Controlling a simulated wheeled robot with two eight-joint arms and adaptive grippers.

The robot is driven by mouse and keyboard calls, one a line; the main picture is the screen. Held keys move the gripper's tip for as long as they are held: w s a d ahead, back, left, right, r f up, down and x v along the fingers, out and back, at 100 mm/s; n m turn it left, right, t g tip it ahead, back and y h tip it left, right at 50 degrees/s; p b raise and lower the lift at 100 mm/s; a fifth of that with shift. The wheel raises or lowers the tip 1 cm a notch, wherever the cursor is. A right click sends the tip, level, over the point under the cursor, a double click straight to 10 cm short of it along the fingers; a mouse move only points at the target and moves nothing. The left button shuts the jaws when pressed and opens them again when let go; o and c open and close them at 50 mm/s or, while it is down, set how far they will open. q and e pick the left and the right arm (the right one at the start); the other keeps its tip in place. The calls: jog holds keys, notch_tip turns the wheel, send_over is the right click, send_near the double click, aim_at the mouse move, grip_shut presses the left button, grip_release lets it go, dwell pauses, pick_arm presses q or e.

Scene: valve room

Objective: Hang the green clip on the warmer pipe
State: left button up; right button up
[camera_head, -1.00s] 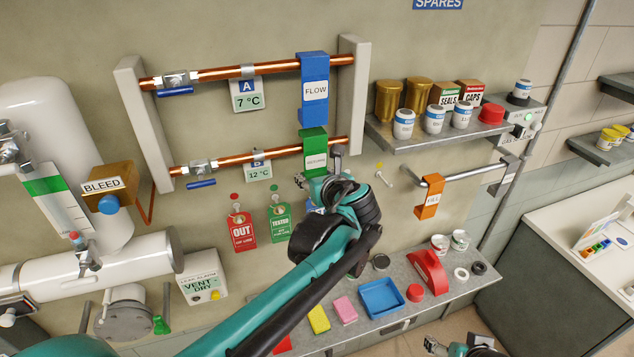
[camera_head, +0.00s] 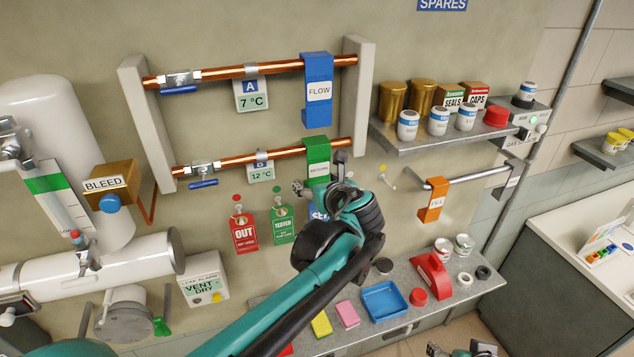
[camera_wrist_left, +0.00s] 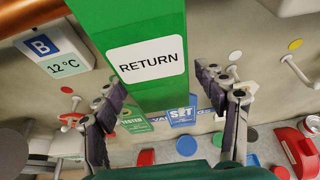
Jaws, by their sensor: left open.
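The green clip (camera_head: 317,151), labelled RETURN in the left wrist view (camera_wrist_left: 145,55), hangs on the lower copper pipe (camera_head: 235,160). That pipe carries the B sign reading 12 °C (camera_head: 260,171). The upper copper pipe (camera_head: 220,73) carries the A sign reading 7 °C (camera_head: 251,95), so the lower one is the warmer. My left gripper (camera_head: 319,175) is open at the lower part of the clip. In the left wrist view its fingers (camera_wrist_left: 168,98) stand apart on either side, with visible gaps. My right gripper (camera_head: 461,349) shows only partly at the bottom edge; its jaws are unclear.
A blue FLOW clip (camera_head: 318,90) hangs on the upper pipe. Red OUT (camera_head: 243,232) and green TESTED (camera_head: 283,224) tags hang left of my gripper; a blue SET tag (camera_wrist_left: 182,112) hangs behind it. A stocked shelf (camera_head: 440,131) stands right, and a cluttered ledge (camera_head: 350,292) lies below.

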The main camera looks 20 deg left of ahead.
pick_arm(q)
jog(key=v, duration=1.2)
jog(key=s+a+f+n+g+h+b, duration=0.1)
jog(key=s+a+f+n+h+b, duration=0.1)
jog(key=s+f+n+b, duration=0.3)
jog(key=s+a+f+n+g+h+b, duration=0.1)
jog(key=s+f+n+b, duration=0.5)
jog(key=f+n+b, duration=0.7)
jog(key=s+a+f+n+g+h+b, duration=0.2)
jog(key=f+n+b, duration=0.8)
jog(key=f, duration=2)
jog(key=s+a+n+h, duration=0.1)
jog(key=s+h, duration=0.1)
jog(key=s, duration=0.1)
jog(key=shift+s+a+f, duration=0.2)
jog(key=shift+s+f, duration=0.1)
jog(key=shift+f, duration=0.05)
